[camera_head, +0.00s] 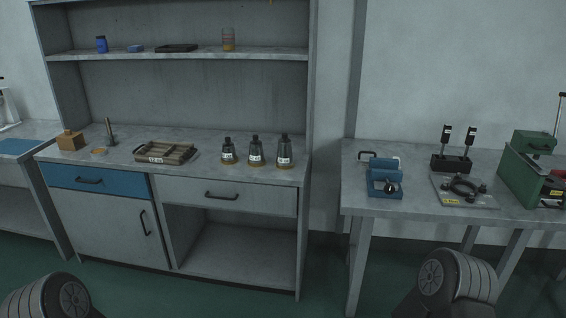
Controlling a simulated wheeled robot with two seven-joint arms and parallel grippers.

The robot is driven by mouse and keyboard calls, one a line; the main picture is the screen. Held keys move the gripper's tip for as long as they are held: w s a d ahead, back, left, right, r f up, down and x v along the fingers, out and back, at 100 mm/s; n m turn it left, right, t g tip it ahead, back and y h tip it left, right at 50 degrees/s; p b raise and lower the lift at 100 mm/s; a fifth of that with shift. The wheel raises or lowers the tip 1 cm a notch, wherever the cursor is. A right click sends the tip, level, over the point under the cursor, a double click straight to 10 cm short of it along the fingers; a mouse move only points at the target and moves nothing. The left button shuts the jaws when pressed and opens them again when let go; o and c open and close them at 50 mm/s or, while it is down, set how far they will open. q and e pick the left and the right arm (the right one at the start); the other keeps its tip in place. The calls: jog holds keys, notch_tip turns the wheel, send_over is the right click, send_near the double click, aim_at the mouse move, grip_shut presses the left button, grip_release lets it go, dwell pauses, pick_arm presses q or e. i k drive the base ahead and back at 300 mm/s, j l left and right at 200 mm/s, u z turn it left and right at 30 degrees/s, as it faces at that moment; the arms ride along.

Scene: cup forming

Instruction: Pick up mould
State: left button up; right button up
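Three dark, cone-shaped pieces with white labels and tan bases stand upright on the left workbench top; they look like moulds. They are a small mould (228,155), a middle mould (255,156) and a tall mould (284,155), in a row from left to right near the bench's right end. The labels are too small to read. Neither gripper is in view. Only rounded grey parts of my arms show at the bottom left and bottom right, well short of the benches.
Left of the moulds are a slatted wooden tray (166,151) and a wooden block (70,140). A shelf (200,53) runs above. The right table (410,201) holds a blue device (384,180), a ring fixture (463,187) and a green machine (530,170). Green floor is clear ahead.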

aim_at(256, 158)
jog(key=z, duration=0.3)
jog(key=i+j+z, duration=0.15)
jog(key=z, duration=0.25)
jog(key=i+j+z, duration=0.15)
jog(key=z, duration=0.25)
jog(key=j+z, duration=0.4)
jog(key=i+j+z, duration=0.1)
jog(key=j+z, duration=0.5)
jog(key=j, duration=1.15)
jog(key=j+z, duration=0.25)
jog(key=j, duration=1.05)
